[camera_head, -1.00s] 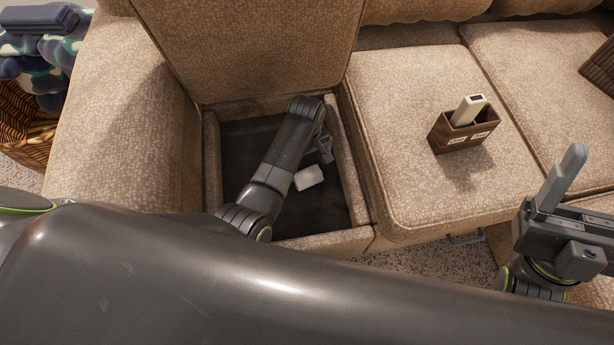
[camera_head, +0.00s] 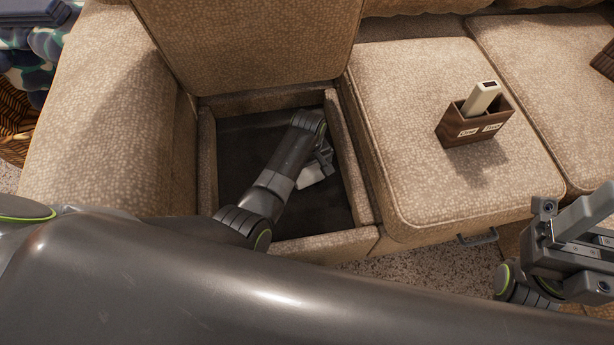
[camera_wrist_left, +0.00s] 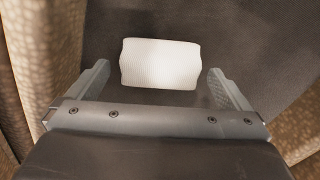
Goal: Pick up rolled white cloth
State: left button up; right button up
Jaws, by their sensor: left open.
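The rolled white cloth (camera_head: 312,176) lies on the dark floor of the open storage compartment (camera_head: 236,160) under a sofa seat. In the left wrist view the cloth (camera_wrist_left: 160,64) is a short, ribbed white roll lying crosswise. My left gripper (camera_head: 322,162) reaches down into the compartment beside the cloth and partly hides it in the head view. In the left wrist view my left gripper (camera_wrist_left: 160,84) is open, one finger towards each end of the cloth. Nothing is held. My right gripper (camera_head: 590,225) is at the right edge, partly cut off.
The raised seat lid (camera_head: 255,45) stands behind the compartment, whose padded walls are close around my left arm. A brown holder (camera_head: 475,125) with a pale remote (camera_head: 481,98) stands on the neighbouring cushion. A wicker basket (camera_head: 15,125) is at the far left.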

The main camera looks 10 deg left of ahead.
pick_arm(q)
notch_tip(320, 180, down, 2)
jog(key=shift+f+b, duration=0.15)
jog(key=shift+b, duration=0.25)
jog(key=c, duration=1)
jog(key=shift+r, duration=0.2)
